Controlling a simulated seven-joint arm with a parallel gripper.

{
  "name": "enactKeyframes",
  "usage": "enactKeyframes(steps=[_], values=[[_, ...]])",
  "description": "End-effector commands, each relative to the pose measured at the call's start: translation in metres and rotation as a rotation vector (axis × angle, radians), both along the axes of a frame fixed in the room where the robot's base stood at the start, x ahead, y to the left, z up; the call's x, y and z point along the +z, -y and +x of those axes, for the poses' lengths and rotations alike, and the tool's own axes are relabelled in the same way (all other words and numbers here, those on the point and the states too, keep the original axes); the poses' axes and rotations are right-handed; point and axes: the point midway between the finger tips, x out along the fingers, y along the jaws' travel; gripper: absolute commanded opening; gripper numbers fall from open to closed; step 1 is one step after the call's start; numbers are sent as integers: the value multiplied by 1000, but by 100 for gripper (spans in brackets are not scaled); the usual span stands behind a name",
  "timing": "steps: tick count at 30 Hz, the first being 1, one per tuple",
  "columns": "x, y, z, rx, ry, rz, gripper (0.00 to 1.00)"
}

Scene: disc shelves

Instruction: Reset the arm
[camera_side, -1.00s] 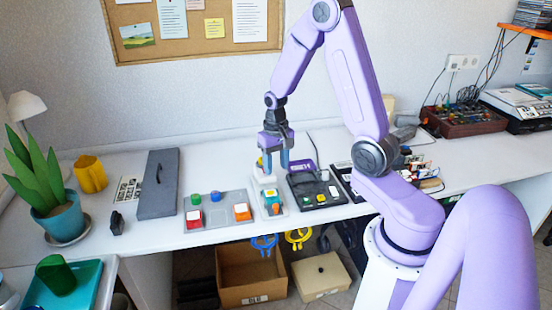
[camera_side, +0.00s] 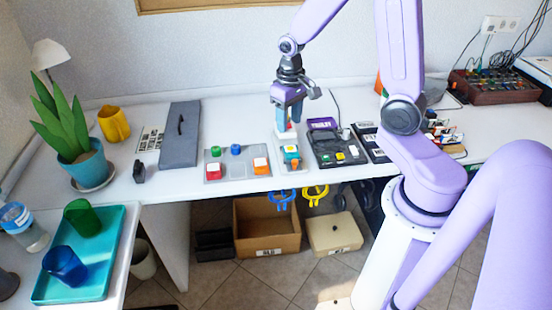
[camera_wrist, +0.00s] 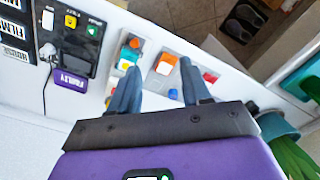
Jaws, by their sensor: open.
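My gripper (camera_side: 288,124) hangs fingers down near the back of a narrow pale holder (camera_side: 290,167), which bears small orange, yellow and teal pieces. Its two blue fingers are apart, with no held piece visible between them. A pale part shows behind the fingertips; whether they touch it I cannot tell. In the wrist view the open fingers (camera_wrist: 160,80) point toward the holder's coloured pieces (camera_wrist: 130,53) and the grey tray. The grey tray (camera_side: 236,173) bears a red block (camera_side: 213,171), an orange block (camera_side: 261,165), a green one (camera_side: 215,152) and a blue one (camera_side: 236,149).
A black case (camera_side: 335,149) with a purple label stands right of the holder. A dark grey slab (camera_side: 180,135), yellow mug (camera_side: 114,123) and potted plant (camera_side: 80,155) stand left. A teal tray (camera_side: 103,255) holds cups. Boxes (camera_side: 267,227) lie below the table edge.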

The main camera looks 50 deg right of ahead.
Motion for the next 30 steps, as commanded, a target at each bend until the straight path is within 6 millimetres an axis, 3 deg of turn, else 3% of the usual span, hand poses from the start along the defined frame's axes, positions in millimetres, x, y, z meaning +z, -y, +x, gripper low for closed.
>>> enactKeyframes(steps=[6, 15, 23, 30], values=[[22, -50, -32, 275, 9, 2, 48], [45, -98, -94, 642, 16, 4, 48], [62, -118, -156, 959, 23, 10, 48], [70, -120, -200, 1177, 26, 13, 48]])
